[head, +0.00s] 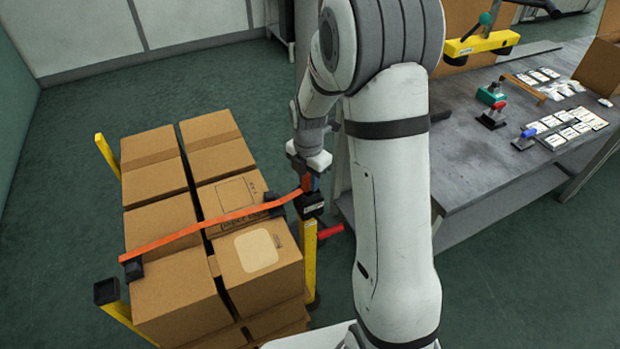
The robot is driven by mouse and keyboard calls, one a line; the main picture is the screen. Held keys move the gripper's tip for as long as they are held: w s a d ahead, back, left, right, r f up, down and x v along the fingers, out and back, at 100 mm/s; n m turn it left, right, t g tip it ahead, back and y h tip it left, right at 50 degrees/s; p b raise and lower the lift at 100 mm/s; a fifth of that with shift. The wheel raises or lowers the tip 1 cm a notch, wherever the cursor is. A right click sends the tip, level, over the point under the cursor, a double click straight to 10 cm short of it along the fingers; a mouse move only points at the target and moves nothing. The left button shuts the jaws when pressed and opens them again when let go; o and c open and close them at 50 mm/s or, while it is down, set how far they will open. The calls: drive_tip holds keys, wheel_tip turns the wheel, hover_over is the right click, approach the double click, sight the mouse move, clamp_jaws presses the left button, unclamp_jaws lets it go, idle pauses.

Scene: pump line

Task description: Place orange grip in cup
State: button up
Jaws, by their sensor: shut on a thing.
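My gripper (309,170) points down to the right of the carton stack and is shut on the orange grip (308,184). The grip is small and mostly covered by the fingers. A black cup (312,205) tops a yellow post (309,262) right below the grip. The grip's lower end is at or just over the cup; I cannot tell whether it is inside. Another black cup (106,291) tops a yellow post at the front left, and looks empty.
Cartons (262,268) are stacked between yellow posts. A red handle (330,231) sticks out beside the right post. A grey workbench (480,165) with tools and white parts stands right. Floor at left is clear.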

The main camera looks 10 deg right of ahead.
sight(309, 176)
drive_tip(key=shift+f, duration=0.15)
drive_tip(key=shift+f, duration=0.15)
drive_tip(key=o, duration=1)
drive_tip(key=shift+o, duration=0.2)
wheel_tip(309, 176, up, 11)
drive_tip(key=s+r+m+t, duration=0.1)
drive_tip(key=s+r+m, duration=0.2)
drive_tip(key=s+m, duration=0.8)
drive_tip(key=s+r+m+t, duration=0.1)
drive_tip(key=s+r+m, duration=0.2)
drive_tip(key=s+m, duration=0.7)
drive_tip(key=shift+s+d+r+m+t, duration=0.2)
drive_tip(key=shift+s+m+t, duration=0.15)
drive_tip(key=shift+m, duration=1.55)
